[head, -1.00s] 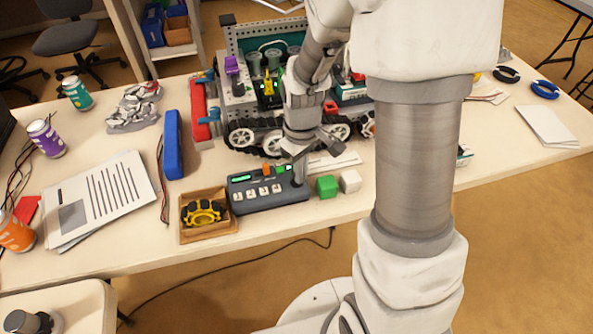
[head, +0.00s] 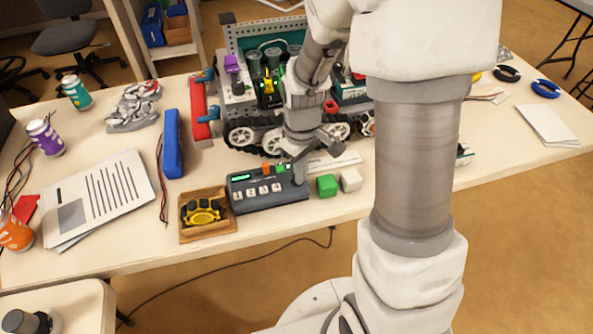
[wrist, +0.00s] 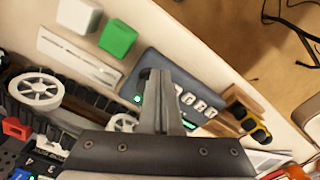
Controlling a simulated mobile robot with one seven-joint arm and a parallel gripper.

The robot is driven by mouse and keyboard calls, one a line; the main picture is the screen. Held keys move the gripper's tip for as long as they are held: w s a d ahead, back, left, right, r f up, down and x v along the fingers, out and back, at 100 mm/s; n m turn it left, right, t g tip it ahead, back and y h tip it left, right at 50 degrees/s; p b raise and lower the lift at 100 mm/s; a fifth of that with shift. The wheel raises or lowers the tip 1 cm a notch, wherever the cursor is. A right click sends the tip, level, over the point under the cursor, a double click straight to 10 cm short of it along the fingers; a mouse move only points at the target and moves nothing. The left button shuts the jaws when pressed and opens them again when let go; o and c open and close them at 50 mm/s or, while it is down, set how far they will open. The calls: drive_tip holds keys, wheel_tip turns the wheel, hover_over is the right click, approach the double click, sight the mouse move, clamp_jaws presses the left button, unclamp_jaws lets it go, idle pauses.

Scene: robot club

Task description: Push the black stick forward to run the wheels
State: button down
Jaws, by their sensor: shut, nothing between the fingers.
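A dark grey control box (head: 262,196) with a lit green display and several white buttons lies near the table's front edge. The wrist view shows the same box (wrist: 170,88) and its buttons. My gripper (head: 300,176) is shut and empty, pointing down at the box's right end. In the wrist view its fingers (wrist: 154,76) overlap the box beside the buttons. The tracked robot with white wheels (head: 242,136) stands behind the box, partly hidden by my arm.
A cardboard tray with a yellow-black part (head: 203,212) adjoins the box's left. A green cube (head: 327,186) and a white cube (head: 350,181) sit close at its right. A blue bar (head: 173,145) and papers (head: 97,200) lie further left.

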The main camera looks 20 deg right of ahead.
drive_tip(key=shift+f+b, duration=1.15)
drive_tip(key=shift+f, duration=0.6)
drive_tip(key=shift+w, duration=1)
drive_tip(key=shift+s, duration=0.15)
idle(1.4)
drive_tip(key=shift+s, duration=1.65)
drive_tip(key=shift+r, duration=0.1)
wheel_tip(320, 180, up, 7)
drive_tip(key=p, duration=0.6)
